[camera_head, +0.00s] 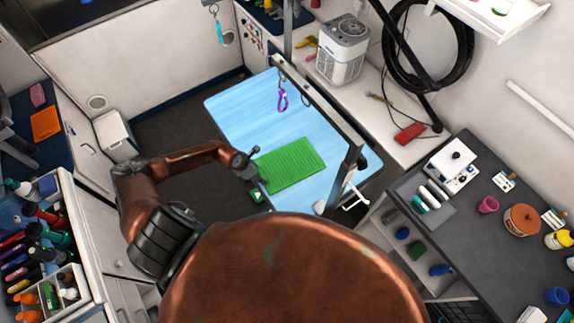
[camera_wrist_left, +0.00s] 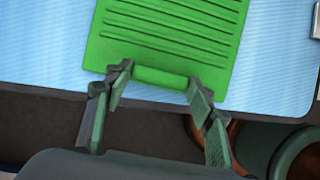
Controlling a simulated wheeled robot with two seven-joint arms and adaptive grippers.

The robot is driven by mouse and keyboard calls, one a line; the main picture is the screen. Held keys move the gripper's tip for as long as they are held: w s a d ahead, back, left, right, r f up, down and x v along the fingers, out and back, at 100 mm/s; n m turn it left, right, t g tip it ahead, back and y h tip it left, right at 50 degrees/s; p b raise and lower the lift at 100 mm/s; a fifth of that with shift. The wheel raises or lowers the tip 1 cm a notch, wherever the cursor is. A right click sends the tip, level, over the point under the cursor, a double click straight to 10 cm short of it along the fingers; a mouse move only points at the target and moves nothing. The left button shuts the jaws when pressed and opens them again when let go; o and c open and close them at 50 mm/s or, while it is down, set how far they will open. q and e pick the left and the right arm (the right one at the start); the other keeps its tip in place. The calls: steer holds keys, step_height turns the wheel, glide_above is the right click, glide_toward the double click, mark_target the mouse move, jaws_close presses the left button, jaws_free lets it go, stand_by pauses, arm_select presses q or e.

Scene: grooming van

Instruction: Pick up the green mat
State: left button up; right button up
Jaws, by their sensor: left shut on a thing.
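The green mat (camera_head: 292,165) is a ribbed rectangle on the light blue table (camera_head: 234,112), near its front left edge. It also shows in the wrist view (camera_wrist_left: 170,35), with a narrow tab at its near edge. My left gripper (camera_head: 254,180) is at the mat's left corner in the head view. In the wrist view its two fingers (camera_wrist_left: 160,80) are on either side of the tab, shut on it. The mat looks flat; I cannot tell whether it touches the table all over. My right gripper is not in view.
A metal post and bar (camera_head: 318,97) with a purple loop (camera_head: 283,99) rise over the table's right side. A dark counter with small items (camera_head: 490,240) is at right. A bottle rack (camera_head: 45,262) is at left. Dark floor (camera_head: 180,120) lies open left of the table.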

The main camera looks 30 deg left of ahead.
arm_select(q)
steer(key=c, duration=0.6)
steer(key=shift+r, duration=0.15)
